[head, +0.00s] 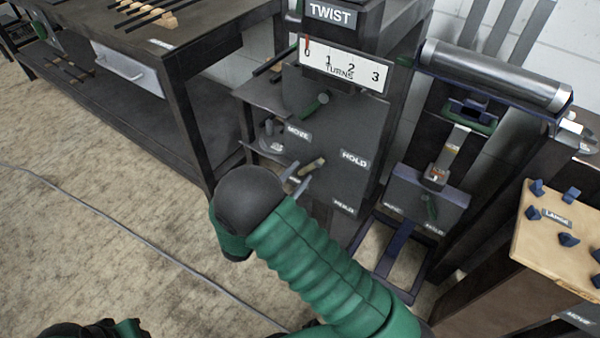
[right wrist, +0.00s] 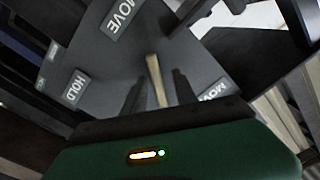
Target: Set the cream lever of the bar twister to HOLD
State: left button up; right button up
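The bar twister (head: 345,125) is a dark panel under a TWIST sign, with MOVE and HOLD labels. Its cream lever (head: 312,167) sits low on the panel, left of and about level with a HOLD label (head: 355,160); a MOVE label (head: 298,132) is above it. My right gripper (head: 298,178) is at the lever, fingers toward the panel. In the right wrist view the cream lever (right wrist: 154,78) stands between the two spread fingers of the right gripper (right wrist: 161,74), with gaps beside it. The lever's base is hard to see. My left gripper is out of view.
A green lever (head: 316,103) is higher on the panel, below a TURNS scale (head: 340,66) with its pointer at 0. Another lever machine (head: 428,195) stands to the right, near a wooden board (head: 555,245) with blue pieces. A dark workbench (head: 180,60) is at left.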

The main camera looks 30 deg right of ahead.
jog(key=shift+d, duration=0.15)
jog(key=shift+c, duration=1.2)
jog(key=shift+d+f, duration=0.25)
jog(key=shift+d, duration=0.4)
grip_shut()
jog(key=shift+a+f, duration=0.1)
jog(key=shift+a, duration=0.15)
